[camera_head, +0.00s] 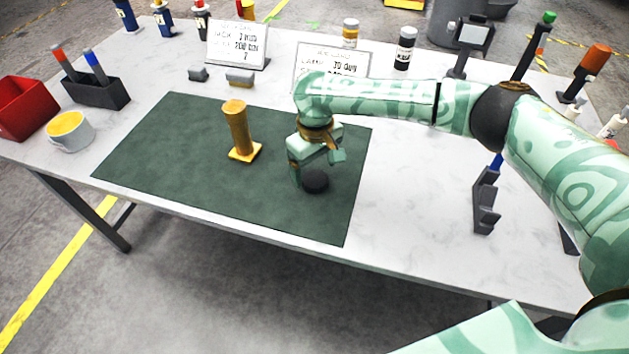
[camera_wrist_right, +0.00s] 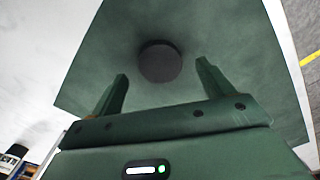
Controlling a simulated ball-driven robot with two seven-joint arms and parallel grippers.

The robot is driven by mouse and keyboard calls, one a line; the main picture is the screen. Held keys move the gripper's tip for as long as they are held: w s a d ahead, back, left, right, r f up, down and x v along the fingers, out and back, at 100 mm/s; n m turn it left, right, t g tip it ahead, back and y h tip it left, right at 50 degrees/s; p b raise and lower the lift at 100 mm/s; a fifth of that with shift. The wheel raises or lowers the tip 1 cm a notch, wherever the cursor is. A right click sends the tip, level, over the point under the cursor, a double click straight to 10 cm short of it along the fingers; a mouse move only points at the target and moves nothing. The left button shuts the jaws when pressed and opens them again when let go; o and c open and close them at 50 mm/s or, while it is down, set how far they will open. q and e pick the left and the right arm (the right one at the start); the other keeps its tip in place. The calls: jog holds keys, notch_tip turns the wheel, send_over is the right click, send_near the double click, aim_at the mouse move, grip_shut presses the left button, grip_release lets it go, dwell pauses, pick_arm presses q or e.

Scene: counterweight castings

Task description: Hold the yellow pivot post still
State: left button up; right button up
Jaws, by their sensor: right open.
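The yellow pivot post (camera_head: 238,130) stands upright on its square base on the dark green mat (camera_head: 180,130), left of my right gripper. My right gripper (camera_head: 316,176) is open over the mat, its fingers pointing down. A round black disc (camera_head: 316,182) lies on the mat beneath it, apart from the post. In the right wrist view the black disc (camera_wrist_right: 159,62) shows ahead of the two spread fingers (camera_wrist_right: 160,85), with nothing between them. The post is not seen in that view. My left gripper is not in view.
Two sign cards (camera_head: 237,45) and small grey blocks (camera_head: 239,78) are behind the mat. A dark rack (camera_head: 486,200) stands at the right. The mat's left part is clear.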

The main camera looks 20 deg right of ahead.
aim_at(315, 178)
notch_tip(315, 178, down, 3)
jog(key=shift+w+f+b, duration=0.1)
jog(key=shift+w+b, duration=0.05)
jog(key=shift+b, duration=0.35)
jog(key=c, duration=1.1)
jog(key=shift+o, duration=0.2)
